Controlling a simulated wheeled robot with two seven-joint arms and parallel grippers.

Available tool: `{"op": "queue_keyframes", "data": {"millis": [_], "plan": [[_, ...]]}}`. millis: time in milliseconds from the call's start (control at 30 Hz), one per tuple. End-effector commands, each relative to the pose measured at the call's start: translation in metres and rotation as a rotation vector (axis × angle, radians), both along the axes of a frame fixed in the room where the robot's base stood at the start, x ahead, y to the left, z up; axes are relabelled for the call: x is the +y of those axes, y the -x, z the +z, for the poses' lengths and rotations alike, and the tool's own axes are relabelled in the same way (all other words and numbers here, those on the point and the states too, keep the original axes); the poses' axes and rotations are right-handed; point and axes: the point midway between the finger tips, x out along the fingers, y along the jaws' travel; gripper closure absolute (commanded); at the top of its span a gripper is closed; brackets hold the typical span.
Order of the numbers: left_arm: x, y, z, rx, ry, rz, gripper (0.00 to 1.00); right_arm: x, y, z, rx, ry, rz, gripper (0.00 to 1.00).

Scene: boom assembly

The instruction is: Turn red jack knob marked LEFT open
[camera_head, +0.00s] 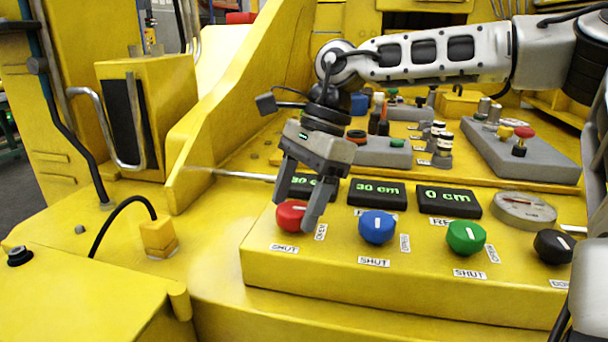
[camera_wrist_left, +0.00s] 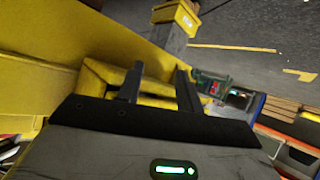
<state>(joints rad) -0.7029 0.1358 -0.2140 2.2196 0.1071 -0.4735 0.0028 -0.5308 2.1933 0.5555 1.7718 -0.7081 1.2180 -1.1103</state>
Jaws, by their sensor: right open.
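The red jack knob (camera_head: 289,217) sits at the left end of the yellow control panel. A SHUT label (camera_head: 284,248) is below it and an OPEN label (camera_head: 320,232) is to its right. My right gripper (camera_head: 296,210) is open, pointing down over the red knob, with one finger at each side. Its right finger overlaps the knob's edge in the picture; I cannot tell whether it touches. The knob's pointer direction is not clear. My left gripper (camera_wrist_left: 158,75) shows in the left wrist view, fingers apart and empty, away from the panel.
A blue knob (camera_head: 378,227), a green knob (camera_head: 466,238) and a black knob (camera_head: 553,246) stand in the same row. Displays (camera_head: 377,194) and a round gauge (camera_head: 524,210) are behind them. A yellow sloped wall (camera_head: 225,110) rises left of the panel.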

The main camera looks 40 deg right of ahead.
Motion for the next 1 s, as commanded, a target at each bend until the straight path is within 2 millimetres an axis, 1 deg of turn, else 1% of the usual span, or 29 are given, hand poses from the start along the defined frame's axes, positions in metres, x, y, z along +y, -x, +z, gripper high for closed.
{"op": "queue_keyframes", "data": {"millis": [167,333,500,600,700,800,1000], "plan": [[0.000,0.000,0.002,-0.001,0.001,0.001,0.64,-0.009,0.000,0.023,-0.005,-0.001,-0.003,0.34],[0.000,0.000,0.005,0.002,0.002,0.000,0.64,-0.025,0.000,0.061,-0.007,-0.001,-0.004,0.34],[0.000,0.002,0.003,0.016,0.001,0.000,0.64,-0.040,0.002,0.100,-0.005,-0.001,-0.003,0.34],[0.000,0.002,0.004,0.020,0.001,0.001,0.64,-0.048,0.002,0.118,-0.004,0.000,-0.002,0.34],[0.000,0.001,0.006,0.020,0.002,0.002,0.64,-0.054,0.003,0.132,-0.003,0.000,-0.001,0.34],[0.000,0.001,0.007,0.018,0.001,0.003,0.64,-0.058,0.003,0.141,-0.001,0.000,0.000,0.34],[0.001,0.001,0.005,0.020,-0.002,0.004,0.64,-0.060,0.004,0.146,-0.002,-0.001,0.001,0.34]]}}
